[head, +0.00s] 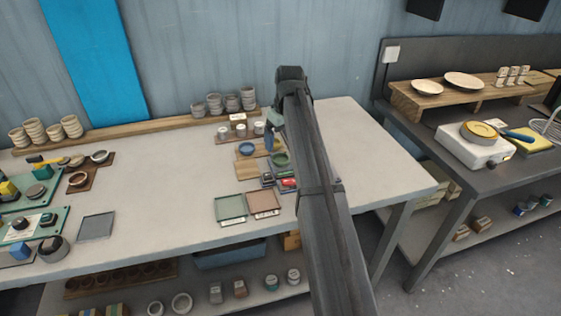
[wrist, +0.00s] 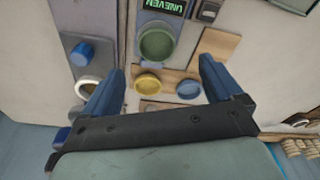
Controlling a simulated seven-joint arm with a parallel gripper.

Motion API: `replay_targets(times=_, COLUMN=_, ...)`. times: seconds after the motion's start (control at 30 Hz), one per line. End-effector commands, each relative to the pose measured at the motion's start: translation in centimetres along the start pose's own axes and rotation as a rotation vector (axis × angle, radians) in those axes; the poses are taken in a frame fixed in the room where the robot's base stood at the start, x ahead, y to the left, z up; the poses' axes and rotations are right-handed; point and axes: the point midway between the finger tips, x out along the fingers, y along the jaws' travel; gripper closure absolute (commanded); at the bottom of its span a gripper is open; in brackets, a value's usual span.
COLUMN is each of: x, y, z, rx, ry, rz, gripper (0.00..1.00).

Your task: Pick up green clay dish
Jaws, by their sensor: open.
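The green clay dish (head: 281,159) is a small round bowl on the white table, just right of the wooden board. In the wrist view the green dish (wrist: 157,45) lies on a grey pad at the top centre, beyond the fingertips. My gripper (wrist: 161,67) is open and empty, its two blue fingers spread apart above the table. In the head view a blue finger of my gripper (head: 269,140) shows just above and left of the green dish, and my arm covers the area to the right.
A yellow dish (wrist: 147,83) and a blue dish (wrist: 188,89) sit close to the green one. A sign (wrist: 163,6) reading "UNEVEN" lies on its far side. Green and brown square tiles (head: 231,207) lie towards the front.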

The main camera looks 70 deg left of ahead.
Motion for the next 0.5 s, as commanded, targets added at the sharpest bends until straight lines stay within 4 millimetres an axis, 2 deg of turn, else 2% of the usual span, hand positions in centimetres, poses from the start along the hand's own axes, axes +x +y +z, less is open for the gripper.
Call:
replay_targets(times=0.1, x=1.8, y=0.0, z=0.0, rx=0.000, ry=0.000, rz=0.000, gripper=0.07)
replay_targets(times=0.37, x=3.1, y=0.1, z=0.0, rx=0.000, ry=0.001, rz=0.001, gripper=0.07)
replay_targets(times=0.5, x=4.6, y=0.3, z=0.0, rx=0.001, ry=0.000, rz=0.001, gripper=0.07)
